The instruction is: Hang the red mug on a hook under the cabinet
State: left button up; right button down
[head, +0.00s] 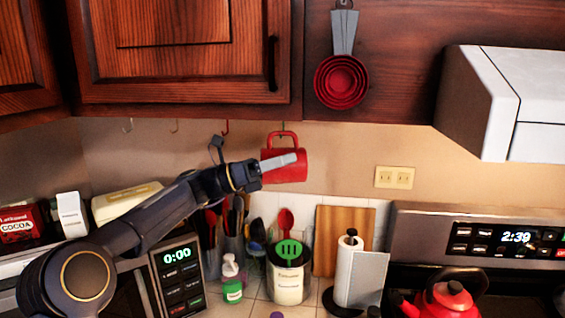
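The red mug (293,172) is below the cabinet (190,60), turned on its side with its handle loop at the top. A thin hook (282,126) shows at the top of the handle; I cannot tell whether the handle rests on it. My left gripper (280,161) reaches in from the left, with one light grey finger lying across the front of the mug. The other finger is hidden, so its grip is unclear. More hooks show to the left: a red one (225,128) and two pale ones (174,127). My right gripper is not in view.
Red measuring cups (341,82) hang on the cabinet side at right. A white range hood (515,100) juts out further right. Below are a utensil jar (288,287), a paper towel roll (352,265), a cutting board (345,222), a microwave (178,280) and a red kettle (445,300).

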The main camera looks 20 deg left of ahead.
pick_arm(q)
jog(key=shift+o, duration=0.5)
jog(key=shift+f, duration=0.1)
jog(key=shift+s+a+f, duration=0.1)
jog(key=shift+a+f, duration=0.1)
jog(key=shift+a, duration=0.15)
jog(key=b+v, duration=0.2)
jog(key=v, duration=0.5)
jog(key=shift+r, duration=0.15)
